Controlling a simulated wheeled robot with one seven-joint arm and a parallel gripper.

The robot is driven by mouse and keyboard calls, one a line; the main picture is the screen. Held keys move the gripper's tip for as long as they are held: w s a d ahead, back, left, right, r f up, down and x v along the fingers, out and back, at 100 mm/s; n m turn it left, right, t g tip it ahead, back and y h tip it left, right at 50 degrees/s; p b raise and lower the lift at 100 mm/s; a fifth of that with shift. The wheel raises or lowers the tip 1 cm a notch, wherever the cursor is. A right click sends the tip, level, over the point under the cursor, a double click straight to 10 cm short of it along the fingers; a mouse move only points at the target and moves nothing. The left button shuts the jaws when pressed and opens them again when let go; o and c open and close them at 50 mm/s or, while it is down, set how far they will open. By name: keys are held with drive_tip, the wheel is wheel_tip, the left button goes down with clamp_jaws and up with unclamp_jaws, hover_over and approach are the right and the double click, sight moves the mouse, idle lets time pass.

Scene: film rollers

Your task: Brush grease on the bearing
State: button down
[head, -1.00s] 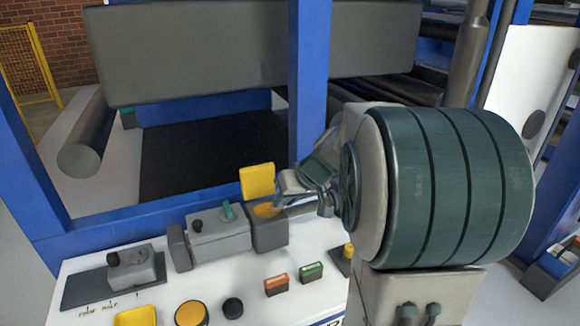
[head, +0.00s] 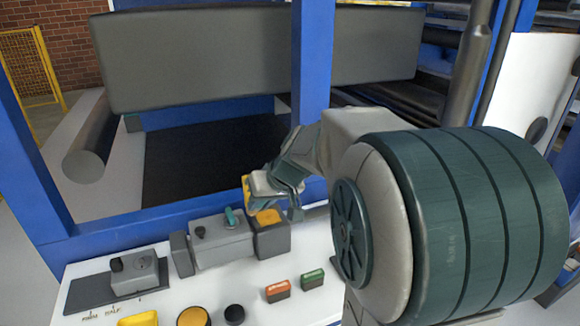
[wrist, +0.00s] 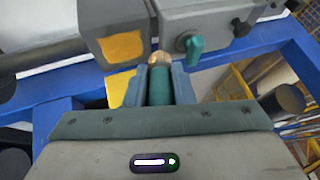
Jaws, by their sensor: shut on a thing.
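My gripper (wrist: 160,84) is shut on a teal-handled brush (wrist: 160,86) with a short tan tip (wrist: 159,58). In the head view my gripper (head: 263,187) is above the back of the white bench top, and the brush cannot be made out. A grey box with an orange-yellow top (head: 268,217) stands just below it; this box also shows in the wrist view (wrist: 122,46), left of the tip. Beside it is a grey block (head: 222,243) with a teal lever (head: 232,217), also in the wrist view (wrist: 215,30). I cannot tell which part is the bearing.
A yellow panel (head: 247,188) is partly behind my gripper. On the bench (head: 95,268) are an orange button (head: 278,291), a green button (head: 313,280) and a yellow knob (head: 193,316).

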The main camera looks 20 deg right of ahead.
drive_tip(key=shift+r+p, duration=1.35)
drive_tip(key=shift+r, duration=1.1)
